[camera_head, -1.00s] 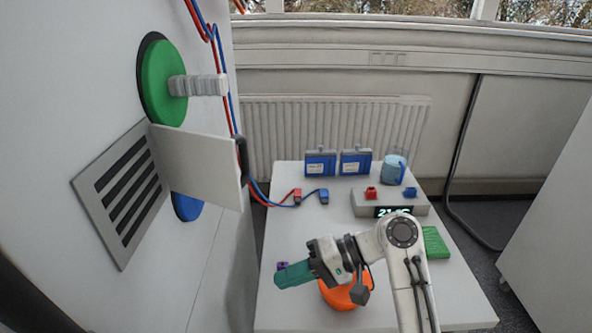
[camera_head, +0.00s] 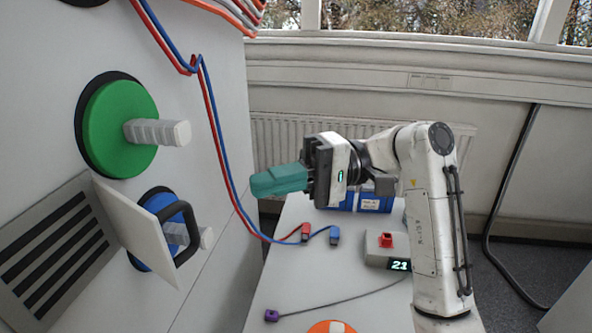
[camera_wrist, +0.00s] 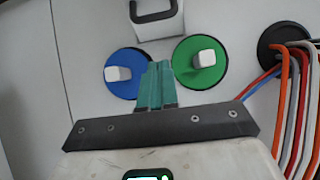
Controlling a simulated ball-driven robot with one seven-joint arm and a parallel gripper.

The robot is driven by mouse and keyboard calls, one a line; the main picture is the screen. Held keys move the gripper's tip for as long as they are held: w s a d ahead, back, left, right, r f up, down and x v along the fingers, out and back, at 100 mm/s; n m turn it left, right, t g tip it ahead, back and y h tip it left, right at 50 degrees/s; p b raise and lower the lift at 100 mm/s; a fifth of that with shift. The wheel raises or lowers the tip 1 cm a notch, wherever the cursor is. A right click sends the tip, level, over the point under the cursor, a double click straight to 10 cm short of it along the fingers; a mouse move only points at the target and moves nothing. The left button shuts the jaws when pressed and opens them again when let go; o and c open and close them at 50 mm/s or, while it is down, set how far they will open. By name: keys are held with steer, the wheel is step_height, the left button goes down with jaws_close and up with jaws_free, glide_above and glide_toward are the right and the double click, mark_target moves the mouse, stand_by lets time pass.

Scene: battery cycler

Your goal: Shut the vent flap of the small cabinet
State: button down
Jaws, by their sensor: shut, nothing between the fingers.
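The white vent flap (camera_head: 138,232) stands open, hinged beside the slatted vent (camera_head: 15,240) on the cabinet wall at the left. Its black handle (camera_head: 190,228) is on the flap's outer end. In the wrist view the flap (camera_wrist: 160,28) and handle (camera_wrist: 150,16) are at the top, beyond the fingertips. My gripper (camera_head: 258,186) has teal fingers shut with nothing between them. It is raised over the table, to the right of the flap and apart from it, pointing at the cabinet. The fingers also show in the wrist view (camera_wrist: 158,72).
A green disc (camera_head: 118,115) and a blue disc (camera_head: 155,203) with grey knobs stick out near the flap. Red and blue cables (camera_head: 222,160) hang between flap and gripper. The table (camera_head: 290,260) holds blue boxes (camera_head: 375,200), a display unit (camera_head: 375,258) and an orange object (camera_head: 330,327).

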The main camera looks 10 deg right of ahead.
steer(key=s+a+p, duration=0.1)
steer(key=s+a, duration=0.3)
steer(key=a, duration=0.2)
steer(key=shift+s+p, duration=0.25)
steer(key=shift+p, duration=0.05)
steer(key=shift+s+a, duration=0.1)
steer(key=shift+a, duration=0.05)
